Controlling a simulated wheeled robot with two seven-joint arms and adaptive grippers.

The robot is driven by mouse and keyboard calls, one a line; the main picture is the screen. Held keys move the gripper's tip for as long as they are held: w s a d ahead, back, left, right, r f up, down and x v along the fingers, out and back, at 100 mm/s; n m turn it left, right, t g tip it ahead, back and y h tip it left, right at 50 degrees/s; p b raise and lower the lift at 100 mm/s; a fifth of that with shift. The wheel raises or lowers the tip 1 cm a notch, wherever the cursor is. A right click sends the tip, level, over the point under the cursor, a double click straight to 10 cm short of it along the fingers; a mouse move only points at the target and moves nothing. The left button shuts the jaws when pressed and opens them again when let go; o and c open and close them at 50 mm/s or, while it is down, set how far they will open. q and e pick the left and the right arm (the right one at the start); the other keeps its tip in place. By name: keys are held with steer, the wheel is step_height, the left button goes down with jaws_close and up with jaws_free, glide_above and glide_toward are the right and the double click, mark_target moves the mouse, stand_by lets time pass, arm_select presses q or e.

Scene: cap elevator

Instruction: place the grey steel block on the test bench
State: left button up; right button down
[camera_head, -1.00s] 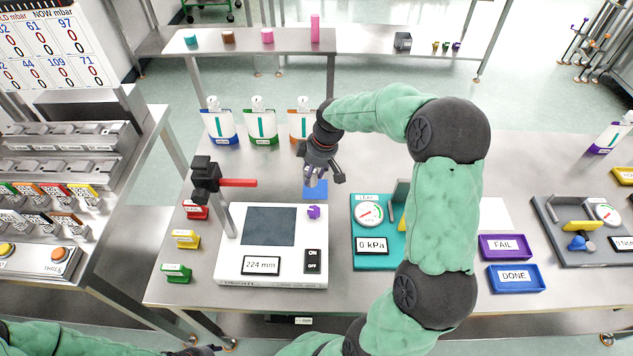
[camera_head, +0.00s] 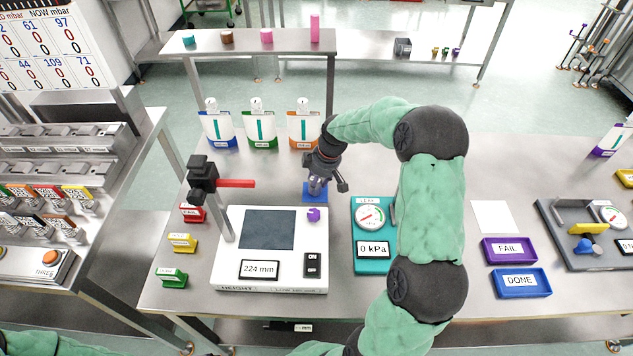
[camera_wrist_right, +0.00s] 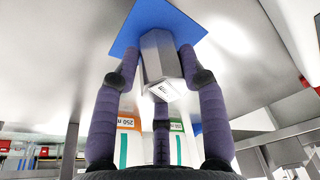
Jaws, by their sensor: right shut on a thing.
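My right gripper (camera_head: 316,188) points down at the middle of the table, behind the white height gauge. It is shut on a grey steel block (camera_wrist_right: 160,57), whose label shows in the right wrist view. The block's end is at the blue square pad (camera_wrist_right: 140,29); I cannot tell whether it touches the pad. In the head view the pad (camera_head: 311,198) shows around the gripper's tips. The test bench (camera_head: 340,166) is the grey metal table under all this. My left arm shows only at the lower left edge; its gripper is not in view.
A purple piece (camera_head: 313,214) lies on the white gauge (camera_head: 225,270), close to the gripper. Several pouches (camera_head: 303,130) stand behind it. A teal pressure gauge (camera_head: 372,267) is to the right. A grey box (camera_head: 402,46) sits on the back shelf.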

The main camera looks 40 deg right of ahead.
steer(key=c, duration=0.7)
jaws_free()
steer(key=shift+f, duration=0.15)
steer(key=p+v, duration=0.4)
steer(key=v, duration=0.8)
